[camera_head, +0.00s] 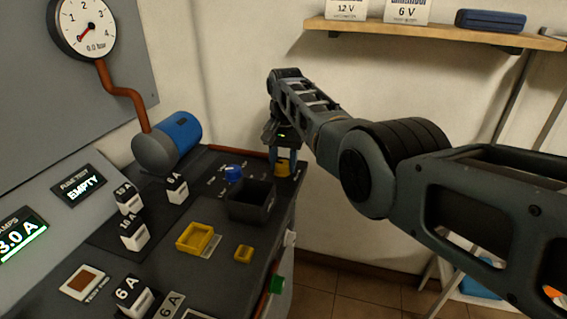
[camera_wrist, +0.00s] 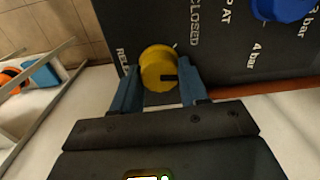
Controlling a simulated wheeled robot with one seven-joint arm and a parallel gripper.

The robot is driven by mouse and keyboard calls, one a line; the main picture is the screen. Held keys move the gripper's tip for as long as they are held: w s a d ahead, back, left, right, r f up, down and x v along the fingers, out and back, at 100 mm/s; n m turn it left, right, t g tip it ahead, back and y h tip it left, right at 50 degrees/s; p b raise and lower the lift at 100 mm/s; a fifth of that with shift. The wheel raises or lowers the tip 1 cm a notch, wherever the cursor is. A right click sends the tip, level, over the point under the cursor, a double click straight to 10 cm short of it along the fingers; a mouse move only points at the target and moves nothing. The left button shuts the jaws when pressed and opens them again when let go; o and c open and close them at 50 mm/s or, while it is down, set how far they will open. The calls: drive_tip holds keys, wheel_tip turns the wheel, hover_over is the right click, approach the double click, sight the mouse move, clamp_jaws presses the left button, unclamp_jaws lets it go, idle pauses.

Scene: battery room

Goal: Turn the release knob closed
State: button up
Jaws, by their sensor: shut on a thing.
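The yellow release knob (camera_wrist: 158,68) sits on the dark panel, near its edge, with the words "CLOSED" and a partly hidden "RELE..." printed beside it. A dark mark shows on the knob's face. My gripper (camera_wrist: 160,88) has its two blue fingers on either side of the knob and is shut on it. In the head view my gripper (camera_head: 285,157) reaches down to the knob (camera_head: 283,168) at the far right corner of the panel. The gauge (camera_head: 82,28) reads about zero, with "0.0 bar" on its face.
A blue knob (camera_head: 233,173) and a dark open box (camera_head: 250,199) are left of my gripper. A blue cylinder (camera_head: 180,132), white fuse blocks (camera_head: 135,236), a yellow tray (camera_head: 194,237) and a small yellow piece (camera_head: 243,254) are on the panel. A wooden shelf (camera_head: 430,33) hangs above.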

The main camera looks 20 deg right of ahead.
sight(283, 162)
drive_tip(key=n+b, duration=0.1)
drive_tip(key=n, duration=0.4)
drive_tip(key=shift+a+n, duration=0.1)
drive_tip(key=shift+n, duration=0.2)
drive_tip(key=n+b, duration=0.1)
drive_tip(key=n, duration=0.3)
drive_tip(key=shift+n, duration=0.4)
drive_tip(key=o, duration=1.1)
drive_tip(key=shift+c, duration=0.2)
drive_tip(key=shift+w+r, duration=0.1)
drive_tip(key=shift+r, duration=3.8)
